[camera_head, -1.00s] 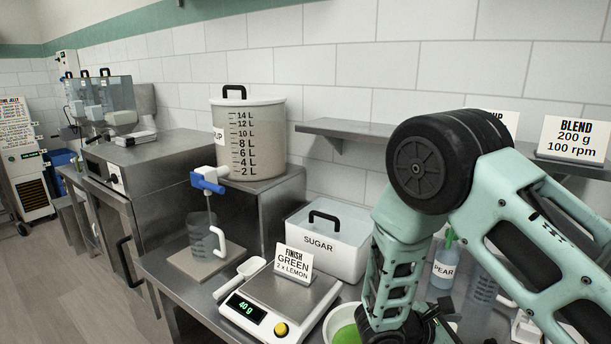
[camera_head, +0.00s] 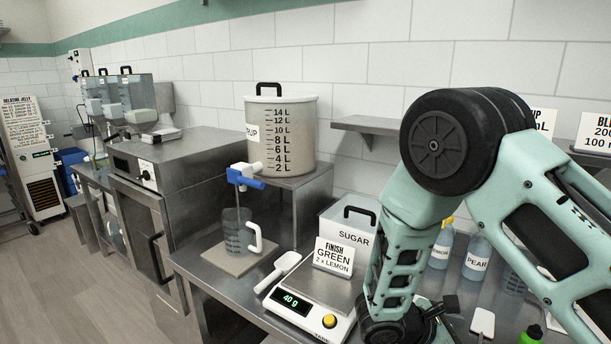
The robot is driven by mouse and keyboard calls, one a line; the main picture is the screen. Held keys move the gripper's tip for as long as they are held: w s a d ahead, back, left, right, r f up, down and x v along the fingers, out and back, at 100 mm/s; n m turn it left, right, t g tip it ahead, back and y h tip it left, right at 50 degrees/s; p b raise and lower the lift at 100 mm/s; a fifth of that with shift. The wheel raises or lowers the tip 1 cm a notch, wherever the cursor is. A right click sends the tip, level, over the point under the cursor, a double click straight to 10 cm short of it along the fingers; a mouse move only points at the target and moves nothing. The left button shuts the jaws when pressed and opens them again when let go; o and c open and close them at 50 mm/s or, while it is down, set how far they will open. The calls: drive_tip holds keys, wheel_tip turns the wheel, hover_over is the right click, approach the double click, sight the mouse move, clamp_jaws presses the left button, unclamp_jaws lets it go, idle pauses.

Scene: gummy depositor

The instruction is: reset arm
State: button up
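My arm, in pale green and black, fills the right side of the head view. It bends down from a large black joint to the bench, in front of the sugar bin and bottles. My gripper (camera_head: 440,318) is only partly in view at the bottom edge, as dark parts beside the lower wrist joint. Its fingertips cannot be made out, so I cannot tell whether it is open or holds anything.
A scoop (camera_head: 278,272), a jug (camera_head: 238,232) and a sugar bin (camera_head: 346,222) stand close by. Bottles (camera_head: 477,258) are behind my arm. The floor (camera_head: 95,285) at left is clear.

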drive_tip(key=s+a+r+m+y+b, duration=0.3)
drive_tip(key=s+a+m+y+b, duration=0.1)
drive_tip(key=s+a, duration=0.4)
drive_tip(key=s+a+r+m+g+y+b, duration=0.1)
drive_tip(key=s+a+r+m+y+b, duration=0.2)
drive_tip(key=s, duration=1)
drive_tip(key=a+m+y+b, duration=0.2)
drive_tip(key=a+m+y, duration=0.2)
drive_tip(key=a+y, duration=0.1)
drive_tip(key=shift+s+a+y, duration=0.2)
drive_tip(key=shift+a+y, duration=0.2)
drive_tip(key=shift+y, duration=0.4)
